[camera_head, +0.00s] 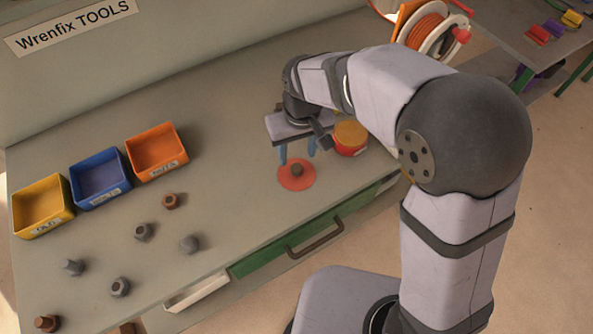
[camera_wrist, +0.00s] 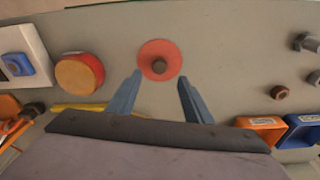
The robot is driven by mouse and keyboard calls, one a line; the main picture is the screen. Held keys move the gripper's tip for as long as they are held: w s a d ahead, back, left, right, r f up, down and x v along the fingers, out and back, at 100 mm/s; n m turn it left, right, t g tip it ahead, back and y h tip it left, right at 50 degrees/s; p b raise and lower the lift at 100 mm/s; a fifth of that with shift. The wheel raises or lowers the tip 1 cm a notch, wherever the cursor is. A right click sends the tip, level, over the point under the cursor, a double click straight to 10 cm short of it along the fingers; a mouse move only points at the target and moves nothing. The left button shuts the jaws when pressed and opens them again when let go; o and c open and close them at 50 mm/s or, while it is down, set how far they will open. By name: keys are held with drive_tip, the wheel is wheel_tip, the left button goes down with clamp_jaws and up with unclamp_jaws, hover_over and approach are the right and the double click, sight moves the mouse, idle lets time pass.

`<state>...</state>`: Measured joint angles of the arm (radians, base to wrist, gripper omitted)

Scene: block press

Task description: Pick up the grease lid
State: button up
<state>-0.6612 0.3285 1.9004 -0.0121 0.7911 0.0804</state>
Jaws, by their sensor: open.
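The grease lid, a flat red disc with a dark knob at its centre, lies on the bench in the head view (camera_head: 285,180) and in the wrist view (camera_wrist: 149,50). My gripper (camera_head: 297,157) is open and empty, with its two blue fingers above the disc. In the wrist view the fingertips (camera_wrist: 159,79) are spread to either side, just short of the knob. A round red tin with a yellow-orange top (camera_head: 350,136) stands beside the gripper; it also shows in the wrist view (camera_wrist: 79,74).
Yellow (camera_head: 42,205), blue (camera_head: 98,177) and orange (camera_head: 156,151) bins stand at the left. Several loose nuts and bolts lie on the bench before them. A green drawer front with a dark handle (camera_head: 315,238) lies along the bench's front edge. A cable reel (camera_head: 430,32) is behind my arm.

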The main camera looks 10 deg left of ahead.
sight(297, 167)
drive_tip(key=shift+w+a+f+p, duration=0.15)
drive_tip(key=shift+f+p, duration=0.5)
drive_tip(key=shift+f, duration=1.15)
drive_tip(key=shift+w+a+f+p, duration=0.1)
drive_tip(key=shift+w+f+p, duration=0.35)
drive_tip(key=shift+f, duration=1.35)
drive_tip(key=shift+s, duration=0.2)
drive_tip(key=shift+c, duration=0.5)
drive_tip(key=c, duration=1)
